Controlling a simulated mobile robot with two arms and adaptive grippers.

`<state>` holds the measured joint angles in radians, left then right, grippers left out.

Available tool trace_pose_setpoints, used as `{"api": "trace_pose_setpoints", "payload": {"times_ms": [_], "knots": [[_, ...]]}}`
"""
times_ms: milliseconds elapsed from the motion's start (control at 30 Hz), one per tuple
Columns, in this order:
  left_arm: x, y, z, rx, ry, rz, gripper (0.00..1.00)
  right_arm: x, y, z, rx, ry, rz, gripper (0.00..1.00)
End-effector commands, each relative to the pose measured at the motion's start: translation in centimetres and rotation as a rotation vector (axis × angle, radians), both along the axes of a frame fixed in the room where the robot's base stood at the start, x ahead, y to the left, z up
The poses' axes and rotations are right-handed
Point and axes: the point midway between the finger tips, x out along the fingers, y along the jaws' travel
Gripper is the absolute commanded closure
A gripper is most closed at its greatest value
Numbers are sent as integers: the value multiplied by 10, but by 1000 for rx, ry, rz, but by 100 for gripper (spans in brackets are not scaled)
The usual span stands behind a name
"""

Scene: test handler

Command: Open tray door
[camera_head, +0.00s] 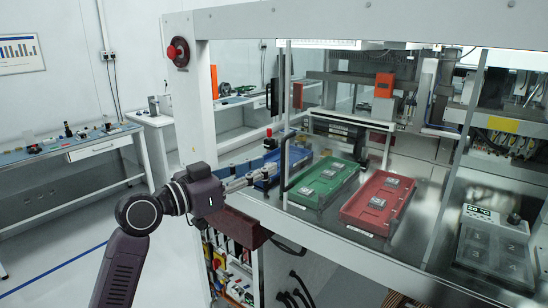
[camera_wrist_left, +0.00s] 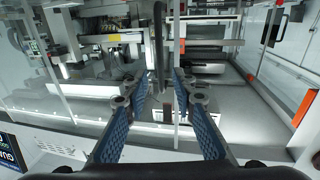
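The tray door is a clear panel (camera_head: 330,100) on the front of the white-framed machine, and it looks shut. Its black upright handle (camera_head: 284,160) is at the panel's left edge. The handle also shows in the left wrist view (camera_wrist_left: 158,45), upright near the middle, ahead of and between the two fingers. My left gripper (camera_head: 266,175) reaches in from the left, close to the handle. In the left wrist view its blue-padded fingers (camera_wrist_left: 160,95) are spread apart with nothing clamped between them. I cannot tell how far the handle is from the fingertips. My right gripper is not in view.
Behind the panel lie a blue tray (camera_head: 262,178), a green tray (camera_head: 326,180) and a red tray (camera_head: 377,203). A white frame post (camera_head: 194,100) stands left of my gripper. A display unit (camera_head: 492,245) is at the right. Workbenches (camera_head: 60,145) stand at the left.

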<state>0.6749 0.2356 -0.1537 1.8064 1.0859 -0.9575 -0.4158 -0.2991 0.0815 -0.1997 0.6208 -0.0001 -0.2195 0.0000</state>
Motion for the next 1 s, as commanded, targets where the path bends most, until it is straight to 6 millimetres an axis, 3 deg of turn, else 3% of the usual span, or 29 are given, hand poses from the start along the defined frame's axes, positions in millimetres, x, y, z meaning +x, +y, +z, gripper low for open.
{"api": "trace_pose_setpoints", "payload": {"times_ms": [400, 833, 1000], "knots": [[41, -44, 1, -1, 6, 2, 75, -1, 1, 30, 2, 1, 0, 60], [49, -52, -2, 1, 4, 3, 75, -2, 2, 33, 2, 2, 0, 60], [49, -52, -2, 0, 4, 3, 92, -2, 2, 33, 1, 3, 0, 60]]}}
